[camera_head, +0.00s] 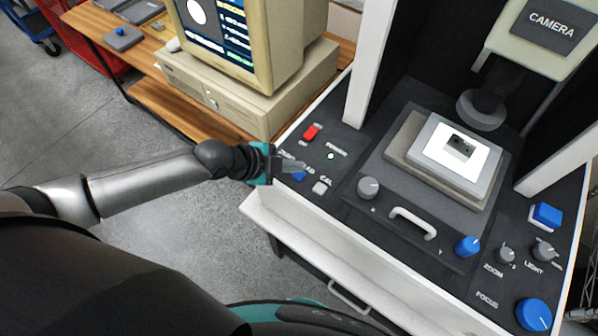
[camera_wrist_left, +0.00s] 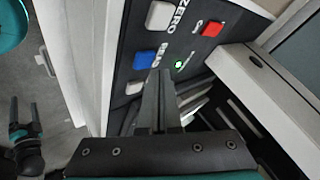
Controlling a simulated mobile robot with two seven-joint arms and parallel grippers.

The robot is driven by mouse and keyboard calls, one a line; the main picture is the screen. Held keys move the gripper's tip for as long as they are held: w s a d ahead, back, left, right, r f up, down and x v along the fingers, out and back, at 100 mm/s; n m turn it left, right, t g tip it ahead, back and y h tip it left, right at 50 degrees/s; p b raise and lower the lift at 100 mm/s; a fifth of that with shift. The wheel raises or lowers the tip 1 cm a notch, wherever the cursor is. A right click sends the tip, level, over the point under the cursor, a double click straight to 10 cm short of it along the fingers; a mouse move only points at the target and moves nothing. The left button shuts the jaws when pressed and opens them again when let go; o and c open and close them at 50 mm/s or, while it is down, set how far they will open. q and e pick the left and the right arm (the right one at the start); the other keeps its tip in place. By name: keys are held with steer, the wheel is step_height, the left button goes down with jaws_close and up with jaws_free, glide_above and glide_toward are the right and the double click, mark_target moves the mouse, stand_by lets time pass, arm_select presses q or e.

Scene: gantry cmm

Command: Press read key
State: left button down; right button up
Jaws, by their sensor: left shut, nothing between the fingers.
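The blue read key (camera_head: 299,177) is on the left part of the machine's black panel, partly hidden by my left gripper. It also shows in the left wrist view (camera_wrist_left: 145,60), beside the READ lettering. My left gripper (camera_head: 297,166) is shut and empty, its fingertips over the panel right at the key. In the left wrist view the fingertips (camera_wrist_left: 160,74) appear just beside the blue key; I cannot tell whether they touch it. My right gripper (camera_wrist_left: 25,112) shows at the left of the left wrist view, its fingers apart and empty, away from the panel.
A white CAL key (camera_head: 320,188), a red switch (camera_head: 310,132) and a small green light (camera_head: 330,156) lie close to the key. A white zero key (camera_wrist_left: 160,15) shows in the wrist view. A grey knob (camera_head: 368,187) and the stage (camera_head: 408,139) are to the right.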

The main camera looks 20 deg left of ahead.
mark_target(294, 176)
arm_select(q)
steer(key=shift+f, duration=0.1)
steer(key=shift+f+b, duration=0.35)
steer(key=shift+f+b, duration=0.35)
steer(key=shift+f, duration=0.05)
stand_by(0.5)
steer(key=shift+r, duration=0.1)
steer(key=shift+r+p, duration=0.7)
steer(key=shift+p, duration=0.1)
step_height(294, 176, up, 5)
steer(key=p, duration=0.4)
steer(key=shift+r+p, duration=0.1)
steer(key=shift+p, duration=0.3)
